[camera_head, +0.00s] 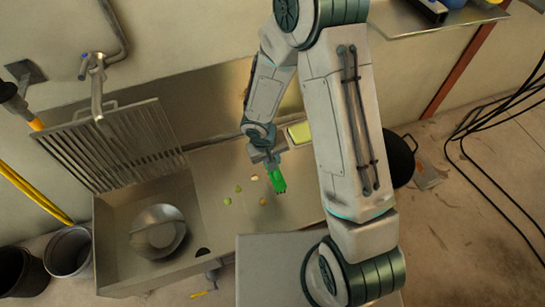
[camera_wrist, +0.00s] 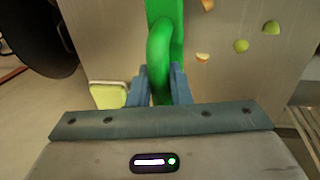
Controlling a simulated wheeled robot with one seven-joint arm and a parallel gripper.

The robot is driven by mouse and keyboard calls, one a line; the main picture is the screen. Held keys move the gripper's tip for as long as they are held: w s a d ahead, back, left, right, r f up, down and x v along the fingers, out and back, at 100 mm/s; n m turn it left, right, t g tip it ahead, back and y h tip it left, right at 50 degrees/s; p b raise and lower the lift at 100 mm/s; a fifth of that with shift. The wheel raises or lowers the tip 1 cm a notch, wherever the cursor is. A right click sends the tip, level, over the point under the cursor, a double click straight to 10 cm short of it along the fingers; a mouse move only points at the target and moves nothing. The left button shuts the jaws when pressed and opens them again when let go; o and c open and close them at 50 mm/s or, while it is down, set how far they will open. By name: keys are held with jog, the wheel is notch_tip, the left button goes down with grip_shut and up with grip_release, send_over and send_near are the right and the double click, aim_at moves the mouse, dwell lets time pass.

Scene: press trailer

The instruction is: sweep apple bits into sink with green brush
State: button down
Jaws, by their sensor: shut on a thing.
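My gripper (camera_head: 268,158) is shut on the handle of the green brush (camera_head: 277,181), over the counter. The wrist view shows the curved green handle (camera_wrist: 163,50) between the two blue fingers; the bristles are out of that view. Several apple bits (camera_head: 238,189) lie on the counter (camera_head: 223,170) to the left of the brush, some green and some pale or orange. In the wrist view, apple bits (camera_wrist: 241,46) lie to the right of the handle. The sink (camera_head: 120,220) is left of the counter, with a round metal bowl or lid (camera_head: 157,231) in it.
A slatted metal rack (camera_head: 120,145) stands tilted behind the sink, under a tap (camera_head: 97,85). A pale green-yellow block (camera_head: 300,133) lies at the counter's back right. A black pan (camera_head: 398,160) is at the right end. Bins (camera_head: 70,252) stand left of the sink.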

jog(key=shift+f+b, duration=3.25)
jog(key=shift+f, duration=0.95)
jog(key=shift+f, duration=0.1)
jog(key=shift+s+a+b, duration=0.2)
jog(key=shift+a+b, duration=0.05)
jog(key=shift+a, duration=0.55)
jog(key=shift+s+a+b, duration=0.25)
jog(key=shift+a, duration=0.55)
jog(key=shift+s+a+b, duration=0.2)
jog(key=shift+a+b, duration=0.05)
jog(key=shift+a, duration=0.55)
jog(key=shift+s+a+b, duration=0.2)
jog(key=shift+s+a, duration=0.05)
jog(key=shift+a, duration=0.55)
jog(key=shift+s+a+b, duration=0.2)
jog(key=shift+a+b, duration=0.05)
jog(key=shift+a, duration=0.55)
jog(key=shift+s+a+b, duration=0.2)
jog(key=shift+s+a, duration=0.05)
jog(key=shift+a, duration=0.55)
jog(key=shift+a, duration=0.1)
jog(key=b, duration=0.1)
send_over(228, 201)
jog(key=w+d, duration=0.1)
jog(key=w, duration=0.1)
jog(key=shift+d, duration=0.1)
